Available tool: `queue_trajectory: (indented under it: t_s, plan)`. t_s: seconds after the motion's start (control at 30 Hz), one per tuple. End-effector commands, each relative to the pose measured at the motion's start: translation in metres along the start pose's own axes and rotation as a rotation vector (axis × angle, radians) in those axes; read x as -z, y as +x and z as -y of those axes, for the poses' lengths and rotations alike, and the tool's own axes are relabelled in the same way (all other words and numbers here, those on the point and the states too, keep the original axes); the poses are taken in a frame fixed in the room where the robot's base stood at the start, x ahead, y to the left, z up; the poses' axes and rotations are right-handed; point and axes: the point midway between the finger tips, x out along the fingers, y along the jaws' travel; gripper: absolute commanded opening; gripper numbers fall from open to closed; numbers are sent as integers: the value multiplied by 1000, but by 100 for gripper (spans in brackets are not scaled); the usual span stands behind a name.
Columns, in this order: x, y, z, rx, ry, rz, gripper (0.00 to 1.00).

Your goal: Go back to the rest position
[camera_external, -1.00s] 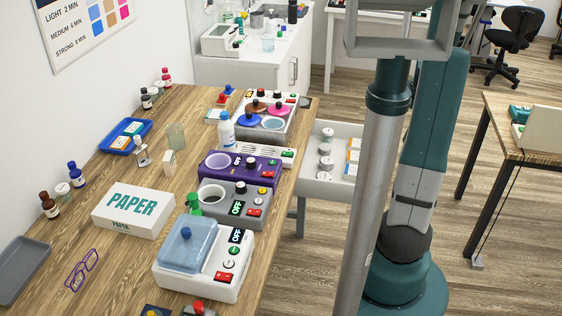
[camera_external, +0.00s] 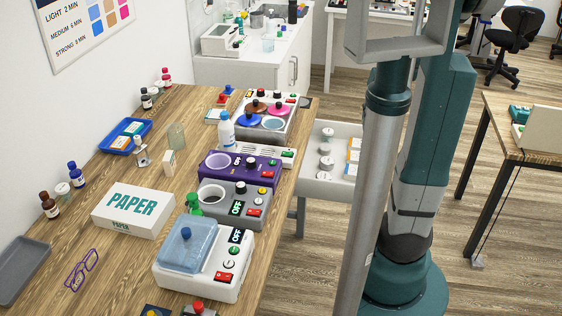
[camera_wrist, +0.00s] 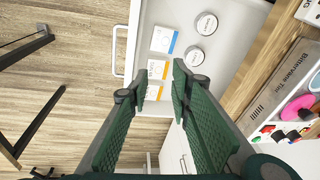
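My gripper (camera_wrist: 161,72) shows in the wrist view with its two green fingers apart and nothing between them. It hangs over an open white drawer (camera_wrist: 210,62), above the floor side of the bench. In the outside view my arm rises at the right, beside the wooden bench (camera_external: 150,262), and my gripper is out of the picture. The same drawer (camera_external: 318,178) stands open at the bench's right side.
On the bench are a white device with a blue lid (camera_external: 228,275), a purple device (camera_external: 262,172) and a PAPER box (camera_external: 133,212). Another table (camera_external: 530,147) stands at the right.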

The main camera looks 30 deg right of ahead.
Motion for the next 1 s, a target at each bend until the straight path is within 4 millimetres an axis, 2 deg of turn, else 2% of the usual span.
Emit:
queue_trajectory:
  t_s: [0.1,0.4,0.7,1.0]
  plan:
    - [-10,-11,27,-5,-43,-25,22]
    - [-38,-34,86,-10,-144,-93,22]
    - [-72,-54,137,-5,-246,-165,22]
    - [-111,-71,180,11,-348,-237,22]
